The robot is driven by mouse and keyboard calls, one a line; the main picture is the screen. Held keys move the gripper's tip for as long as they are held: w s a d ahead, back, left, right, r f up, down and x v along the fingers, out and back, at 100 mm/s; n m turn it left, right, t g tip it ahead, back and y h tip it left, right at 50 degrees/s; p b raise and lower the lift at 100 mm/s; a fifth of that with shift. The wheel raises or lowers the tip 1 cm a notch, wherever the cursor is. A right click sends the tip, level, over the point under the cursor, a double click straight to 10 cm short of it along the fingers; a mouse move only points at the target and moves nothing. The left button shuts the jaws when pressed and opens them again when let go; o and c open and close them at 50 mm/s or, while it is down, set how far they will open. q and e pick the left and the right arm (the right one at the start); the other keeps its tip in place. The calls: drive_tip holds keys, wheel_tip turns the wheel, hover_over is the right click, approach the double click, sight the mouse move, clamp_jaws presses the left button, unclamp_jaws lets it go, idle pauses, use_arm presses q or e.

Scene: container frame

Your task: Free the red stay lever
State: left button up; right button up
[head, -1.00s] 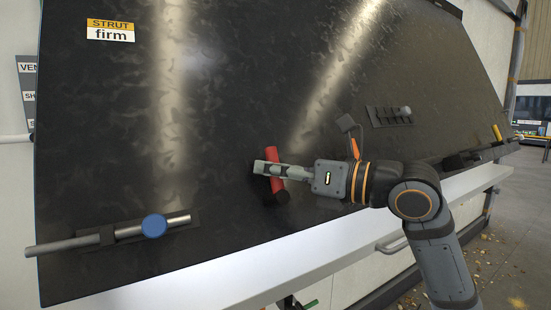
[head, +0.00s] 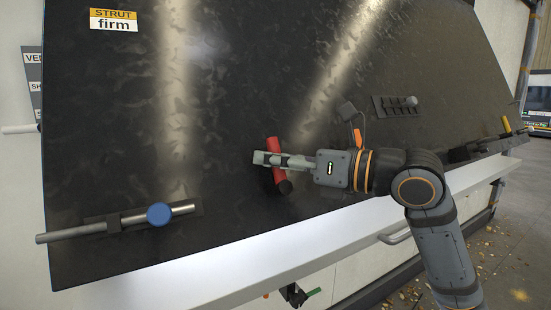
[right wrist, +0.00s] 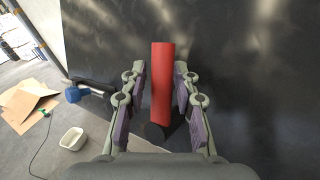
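The red stay lever (head: 273,149) is a red cylinder with a dark end, standing slightly tilted on the black panel (head: 230,100). My right gripper (head: 268,159) reaches it from the right, with its fingers at the lever's middle. In the right wrist view the lever (right wrist: 162,85) stands between the two fingers of this gripper (right wrist: 162,92). A narrow gap shows on each side, so the fingers are around the lever but look open. The lever's dark base (right wrist: 154,132) is partly hidden. My left gripper is not in view.
A metal rod with a blue knob (head: 159,214) lies along the panel's lower left. A "STRUT firm" label (head: 113,20) is at upper left. A slotted block with a grey knob (head: 411,101) sits right of my gripper. A white ledge (head: 240,272) runs below.

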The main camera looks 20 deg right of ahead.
sight(275, 147)
wheel_tip(275, 147, up, 9)
drive_tip(key=shift+a+r, duration=0.1)
drive_tip(key=shift+r, duration=0.05)
drive_tip(key=shift+s+r, duration=0.1)
drive_tip(key=shift+r, duration=0.3)
drive_tip(key=shift+w+d+f, duration=0.1)
drive_tip(key=shift+w+d, duration=0.1)
drive_tip(key=shift+s+a, duration=0.1)
